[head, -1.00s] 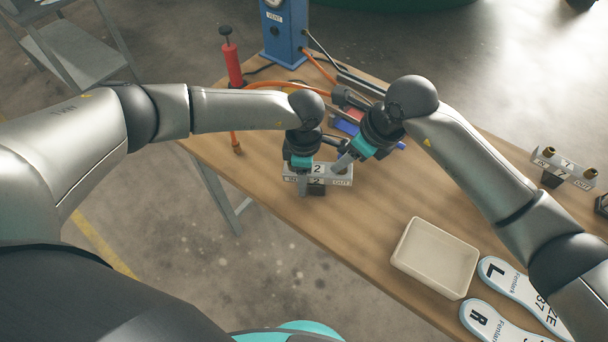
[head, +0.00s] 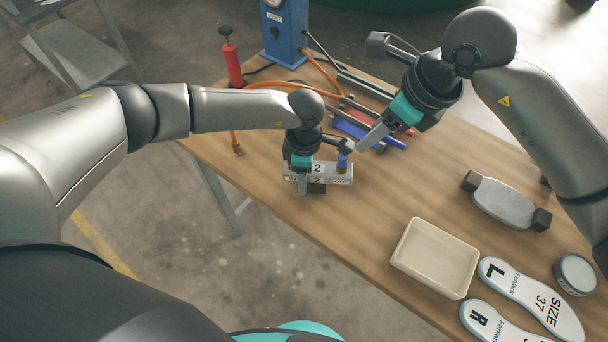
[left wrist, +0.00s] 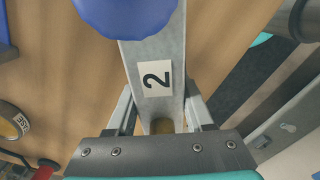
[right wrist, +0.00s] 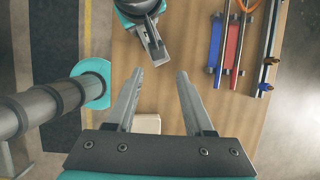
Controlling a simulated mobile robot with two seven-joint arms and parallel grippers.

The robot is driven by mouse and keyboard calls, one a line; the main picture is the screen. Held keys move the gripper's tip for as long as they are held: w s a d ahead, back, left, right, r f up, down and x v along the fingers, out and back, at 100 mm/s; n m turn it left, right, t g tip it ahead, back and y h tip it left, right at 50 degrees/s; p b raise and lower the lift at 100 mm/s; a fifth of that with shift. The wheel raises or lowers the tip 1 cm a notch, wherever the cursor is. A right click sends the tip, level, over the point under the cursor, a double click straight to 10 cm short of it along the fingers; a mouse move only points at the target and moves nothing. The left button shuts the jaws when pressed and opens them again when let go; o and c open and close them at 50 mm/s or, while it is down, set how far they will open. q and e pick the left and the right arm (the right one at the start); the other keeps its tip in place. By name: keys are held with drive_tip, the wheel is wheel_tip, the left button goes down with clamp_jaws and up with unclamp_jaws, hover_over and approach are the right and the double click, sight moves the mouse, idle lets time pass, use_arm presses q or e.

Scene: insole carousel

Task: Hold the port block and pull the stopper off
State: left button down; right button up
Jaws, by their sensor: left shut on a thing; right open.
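The port block (head: 327,173), grey with "2", "IN" and "OUT" labels, stands near the table's front left edge. My left gripper (head: 303,178) is shut on the block at its IN side; the left wrist view shows the block (left wrist: 155,80) between the fingers. A blue stopper (head: 342,160) sits upright at the OUT end; its round blue top (left wrist: 125,12) shows in the left wrist view. My right gripper (head: 364,146) is above and right of the stopper. In the right wrist view its fingers (right wrist: 157,78) are apart with nothing gripped.
A beige tray (head: 400,262) and white insoles (head: 520,290) lie to the right, with a round tin (head: 575,274) and a grey piece with black ends (head: 505,203). Blue and red bars (head: 365,132), a red hand pump (head: 231,62) and a blue gauge post (head: 284,35) stand behind.

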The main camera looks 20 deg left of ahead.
drive_tip(key=shift+d+r, duration=0.1)
drive_tip(key=shift+r, duration=0.1)
drive_tip(key=t+y, duration=0.2)
drive_tip(key=y, duration=0.6)
approach(347, 160)
drive_tip(key=a+f, duration=0.1)
drive_tip(key=a, duration=0.1)
drive_tip(key=shift+w+x, duration=0.2)
drive_tip(key=shift+x, duration=1.85)
drive_tip(key=shift+w+x, duration=0.2)
drive_tip(key=shift+x, duration=1.9)
drive_tip(key=shift+d, duration=0.15)
